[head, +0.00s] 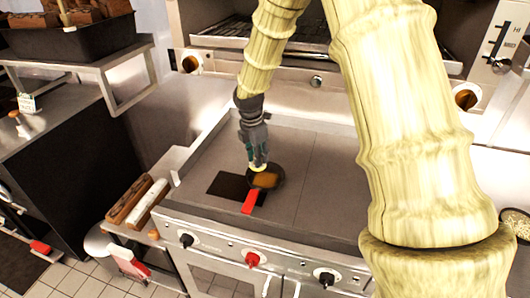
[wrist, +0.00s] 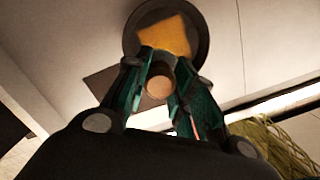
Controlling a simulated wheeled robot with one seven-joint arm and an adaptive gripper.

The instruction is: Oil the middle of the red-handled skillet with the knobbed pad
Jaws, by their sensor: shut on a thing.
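The skillet (head: 279,184) is dark and round, with a red handle (head: 250,201) pointing toward the front of the griddle. An orange-yellow square patch (head: 266,180) shows inside it, also in the wrist view (wrist: 166,38); I cannot tell whether it is oil or a solid thing. My gripper (head: 257,160) is over the skillet's far left part, pointing down. It is shut on the knobbed pad, whose round tan knob (wrist: 158,88) shows between the fingers. A pale bit of the pad (head: 258,168) shows below the fingertips. Whether it touches the skillet is unclear.
The skillet stands on a flat grey griddle (head: 325,165), partly over a dark square (head: 226,186). The griddle's right side is clear. An oven opening with a rack lies behind.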

